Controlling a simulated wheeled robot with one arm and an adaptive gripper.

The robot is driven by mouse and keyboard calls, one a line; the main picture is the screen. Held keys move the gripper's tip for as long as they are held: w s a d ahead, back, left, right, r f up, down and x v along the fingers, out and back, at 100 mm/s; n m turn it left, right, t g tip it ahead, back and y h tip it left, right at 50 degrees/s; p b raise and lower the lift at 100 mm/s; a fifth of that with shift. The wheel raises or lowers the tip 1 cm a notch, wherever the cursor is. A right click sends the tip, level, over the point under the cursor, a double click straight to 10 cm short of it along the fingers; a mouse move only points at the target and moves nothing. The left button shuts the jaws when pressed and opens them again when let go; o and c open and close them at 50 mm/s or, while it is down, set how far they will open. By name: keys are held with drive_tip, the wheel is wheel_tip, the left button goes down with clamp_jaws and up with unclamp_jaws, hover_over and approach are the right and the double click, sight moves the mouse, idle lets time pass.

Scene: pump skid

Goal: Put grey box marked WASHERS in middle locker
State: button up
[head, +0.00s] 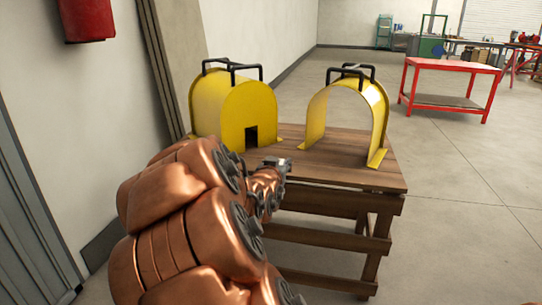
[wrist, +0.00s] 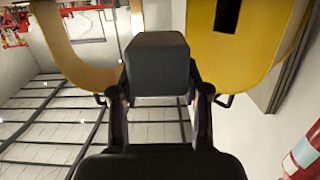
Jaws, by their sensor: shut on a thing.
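In the wrist view my gripper (wrist: 160,95) is shut on a dark grey block (wrist: 160,58), held between its two fingers. No marking shows on the face toward the camera, so I cannot read WASHERS on it. In the head view my copper-coloured arm reaches forward to the wooden bench, and my gripper (head: 280,163) appears small over its near left part, in front of the yellow covers. The held block is hardly distinguishable there. No locker can be made out for certain in either view.
A closed-looking yellow cover (head: 235,105) and an open yellow arch (head: 372,110), both with black handles, stand on the wooden bench (head: 330,172). A grey ribbed panel (head: 30,200) is at far left. A red table (head: 450,68) stands behind; floor at right is clear.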

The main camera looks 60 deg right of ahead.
drive_tip(key=shift+w+d+r+p, duration=0.25)
drive_tip(key=shift+r+p, duration=0.05)
drive_tip(key=shift+p, duration=0.4)
drive_tip(key=p, duration=0.3)
drive_tip(key=w+d+p, duration=0.1)
drive_tip(key=p, duration=0.2)
drive_tip(key=shift+w+d+f, duration=0.15)
drive_tip(key=shift+w+d, duration=0.05)
drive_tip(key=shift+d, duration=0.05)
drive_tip(key=w+d, duration=0.2)
drive_tip(key=w+d+f, duration=0.1)
drive_tip(key=w+d, duration=0.3)
drive_tip(key=shift+w+d+f, duration=0.15)
drive_tip(key=shift+d+f, duration=0.15)
drive_tip(key=shift+d, duration=0.1)
drive_tip(key=shift+w+d, duration=0.5)
drive_tip(key=shift+f+b, duration=0.9)
drive_tip(key=shift+f, duration=0.85)
drive_tip(key=shift+f, duration=0.15)
drive_tip(key=o, duration=1.2)
drive_tip(key=shift+o, duration=0.2)
